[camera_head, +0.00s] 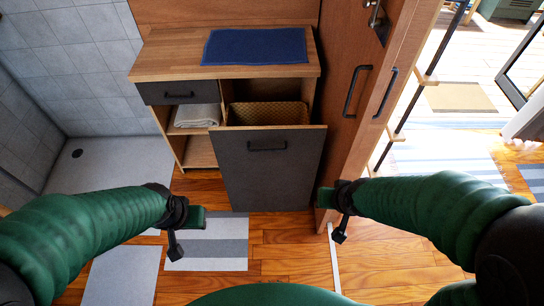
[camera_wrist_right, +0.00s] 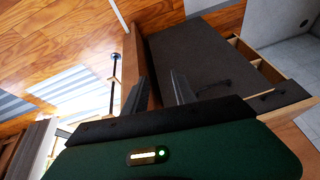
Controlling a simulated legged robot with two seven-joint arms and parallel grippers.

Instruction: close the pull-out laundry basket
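The pull-out laundry basket has a dark grey front panel (camera_head: 268,175) with a black bar handle (camera_head: 267,144). It stands pulled out and tilted from the wooden cabinet, and the wicker basket (camera_head: 268,113) shows behind its top edge. The panel also shows in the right wrist view (camera_wrist_right: 205,55). My left gripper (camera_head: 178,245) is left of the panel, apart from it; its fingers are not clear. My right gripper (camera_head: 338,232) is by the panel's lower right side. Its two fingers are apart with nothing between them in the right wrist view (camera_wrist_right: 158,92).
The cabinet top (camera_head: 170,57) carries a blue towel (camera_head: 255,46). A small drawer (camera_head: 178,92) and a shelf with a folded towel (camera_head: 197,116) are at left. A wooden door (camera_head: 350,45) stands close on the right. Striped mats (camera_head: 207,250) lie on the floor.

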